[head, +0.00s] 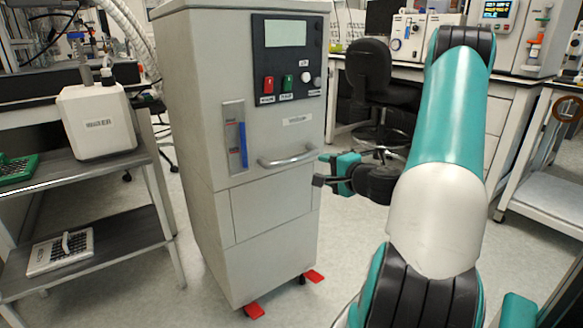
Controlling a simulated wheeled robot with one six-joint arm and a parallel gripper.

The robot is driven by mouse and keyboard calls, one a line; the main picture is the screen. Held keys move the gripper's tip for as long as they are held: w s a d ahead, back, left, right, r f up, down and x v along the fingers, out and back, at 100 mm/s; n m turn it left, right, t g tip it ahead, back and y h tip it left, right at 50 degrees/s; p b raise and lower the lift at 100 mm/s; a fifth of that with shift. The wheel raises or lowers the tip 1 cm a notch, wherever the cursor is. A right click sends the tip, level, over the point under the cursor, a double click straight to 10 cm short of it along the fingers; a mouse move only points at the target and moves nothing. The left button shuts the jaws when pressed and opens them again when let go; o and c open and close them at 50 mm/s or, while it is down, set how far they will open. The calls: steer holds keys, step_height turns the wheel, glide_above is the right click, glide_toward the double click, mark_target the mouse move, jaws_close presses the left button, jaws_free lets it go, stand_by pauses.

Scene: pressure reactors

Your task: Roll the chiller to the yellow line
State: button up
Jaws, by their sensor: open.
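The chiller (275,207) is a tall light-grey cabinet standing upright in the middle of the head view. Its front has a dark control panel, a level gauge with a blue strip and a curved metal handle (288,158). Red pedals (254,311) show at its casters on the floor. My gripper (322,169) is open and empty, just right of the handle's right end, with its fingers pointing left toward the chiller. I cannot tell whether a finger touches the cabinet. The yellow line is not in view.
A grey shelf cart (150,165) with a white device (97,121) stands close on the left. A black office chair (369,75) stands behind my arm, by benches with instruments. Another bench (545,200) is at the right. Some floor (345,235) is clear right of the chiller.

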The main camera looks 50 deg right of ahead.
mark_target(297, 160)
steer(key=p+x, duration=0.1)
steer(key=x, duration=1.5)
steer(key=shift+a+r, duration=0.1)
steer(key=shift+a, duration=0.05)
jaws_close()
